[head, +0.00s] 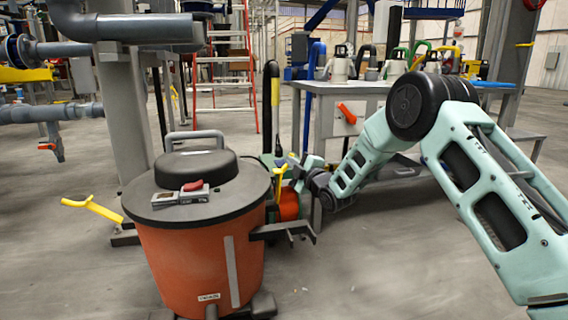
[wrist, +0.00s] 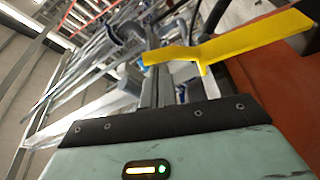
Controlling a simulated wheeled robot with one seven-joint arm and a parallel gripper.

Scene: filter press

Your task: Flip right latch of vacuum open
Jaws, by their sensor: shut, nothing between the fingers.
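The vacuum (head: 195,260) is an orange-red drum with a dark round lid (head: 180,172), standing upright at left centre in the head view. Its right latch (head: 280,182) is a yellow forked lever standing up beside the lid's right edge. The left latch (head: 92,207) sticks outward to the left. My gripper is just right of the right latch, small and partly hidden in the head view. In the wrist view, my gripper (wrist: 165,78) is shut and empty, with the yellow right latch (wrist: 235,42) across the fingers' far part. I cannot tell whether they touch.
A grey workbench (head: 345,90) with several cans stands behind my arm. A red ladder (head: 222,70) and pipes (head: 130,28) stand behind the vacuum. A dark bracket (head: 283,230) juts from the vacuum's right side. The floor in front right is clear.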

